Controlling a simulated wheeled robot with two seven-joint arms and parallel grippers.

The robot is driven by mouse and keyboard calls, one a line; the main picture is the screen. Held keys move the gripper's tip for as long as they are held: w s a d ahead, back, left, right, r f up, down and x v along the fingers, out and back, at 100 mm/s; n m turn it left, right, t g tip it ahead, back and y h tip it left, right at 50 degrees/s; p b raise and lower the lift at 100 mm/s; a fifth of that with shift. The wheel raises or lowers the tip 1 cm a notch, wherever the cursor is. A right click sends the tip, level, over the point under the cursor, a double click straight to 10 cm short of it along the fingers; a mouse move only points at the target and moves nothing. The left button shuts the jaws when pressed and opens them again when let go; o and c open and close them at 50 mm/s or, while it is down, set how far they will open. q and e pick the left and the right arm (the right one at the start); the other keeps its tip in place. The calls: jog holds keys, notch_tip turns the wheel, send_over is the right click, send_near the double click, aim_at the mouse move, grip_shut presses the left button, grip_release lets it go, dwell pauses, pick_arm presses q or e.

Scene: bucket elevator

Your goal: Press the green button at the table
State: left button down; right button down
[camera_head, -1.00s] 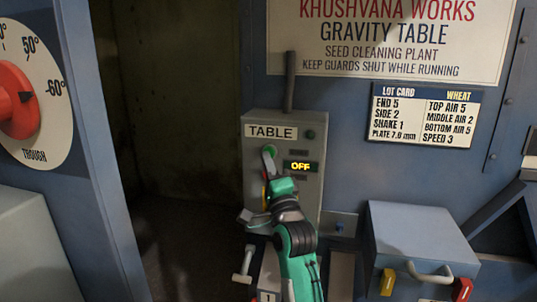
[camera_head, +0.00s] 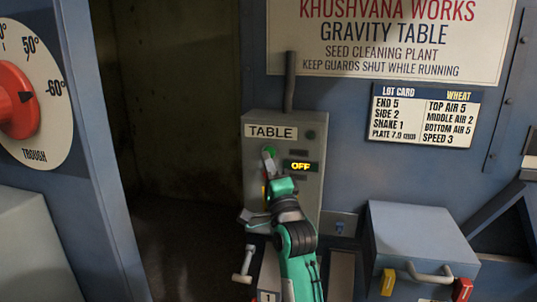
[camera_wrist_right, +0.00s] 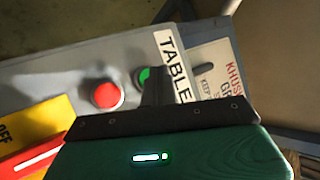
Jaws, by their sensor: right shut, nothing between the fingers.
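The grey TABLE control box (camera_head: 305,200) is on the blue machine wall in the head view. Its green button (camera_head: 269,151) sits below the TABLE label. The box's display (camera_head: 299,167) reads OFF. My right gripper (camera_head: 267,168) is shut and empty, with its tip just below the green button. In the right wrist view the green button (camera_wrist_right: 143,76) shows beside the dark fingers (camera_wrist_right: 155,88), which hide part of it. Whether the fingers touch it, I cannot tell. A red button (camera_wrist_right: 107,95) is beside it there. My left gripper is not in view.
A dark upright bar (camera_head: 290,80) rises above the box. A grey box with a handle (camera_head: 420,235) stands at the right. A large red dial (camera_head: 18,100) is at the left, next to a dark opening (camera_head: 175,150).

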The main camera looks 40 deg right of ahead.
dwell(0.4)
jog(key=shift+w+d, duration=0.3)
jog(key=shift+d, duration=0.05)
jog(key=shift+w+d, duration=0.3)
jog(key=shift+d, duration=0.05)
dwell(0.7)
dwell(0.4)
jog(key=shift+s+a+p, duration=0.4)
jog(key=shift+s+a, duration=0.2)
jog(key=shift+a, duration=0.1)
jog(key=shift+s+a+p, duration=0.5)
jog(key=shift+s+a, duration=1.15)
jog(key=shift+a, duration=0.25)
